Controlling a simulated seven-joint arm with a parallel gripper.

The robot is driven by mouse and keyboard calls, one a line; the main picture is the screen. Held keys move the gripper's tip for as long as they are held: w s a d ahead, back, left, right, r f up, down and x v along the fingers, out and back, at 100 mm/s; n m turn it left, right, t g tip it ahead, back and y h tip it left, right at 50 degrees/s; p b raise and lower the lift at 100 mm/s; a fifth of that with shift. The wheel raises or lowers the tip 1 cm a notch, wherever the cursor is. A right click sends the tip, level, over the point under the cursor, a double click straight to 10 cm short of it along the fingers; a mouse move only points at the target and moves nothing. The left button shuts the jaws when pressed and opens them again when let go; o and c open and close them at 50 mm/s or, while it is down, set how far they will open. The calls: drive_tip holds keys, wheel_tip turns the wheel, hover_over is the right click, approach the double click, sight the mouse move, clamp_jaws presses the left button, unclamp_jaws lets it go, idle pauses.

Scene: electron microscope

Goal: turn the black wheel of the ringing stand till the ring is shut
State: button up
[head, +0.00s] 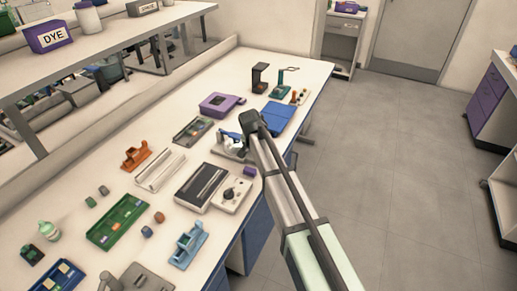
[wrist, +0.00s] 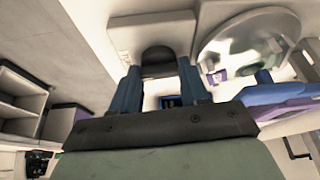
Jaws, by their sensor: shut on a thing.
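In the wrist view, the two blue fingers of my gripper (wrist: 160,74) sit on either side of a black wheel (wrist: 158,54). They are shut on it. The wheel is mounted on a pale block, the ringing stand (wrist: 124,37), with a large pale round part (wrist: 212,42) to its right. In the head view, my arm reaches across the table's front edge to the white stand (head: 226,153). My wrist covers part of the stand there. The wheel is not clear in that view, and I cannot make out how far the ring is open.
A blue box (head: 279,118) and a purple device (head: 222,105) stand behind the stand. A grey slotted box (head: 198,187) and a white box with a dark knob (head: 231,194) stand in front. Trays and small fixtures fill the left of the white table (head: 75,178).

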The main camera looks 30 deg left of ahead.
drive_tip(key=shift+a+m+h, duration=0.1)
drive_tip(key=shift+m+h, duration=0.3)
drive_tip(key=shift+m, duration=0.7)
drive_tip(key=o, duration=1.1)
drive_tip(key=shift+c, duration=0.2)
drive_tip(key=v, duration=0.8)
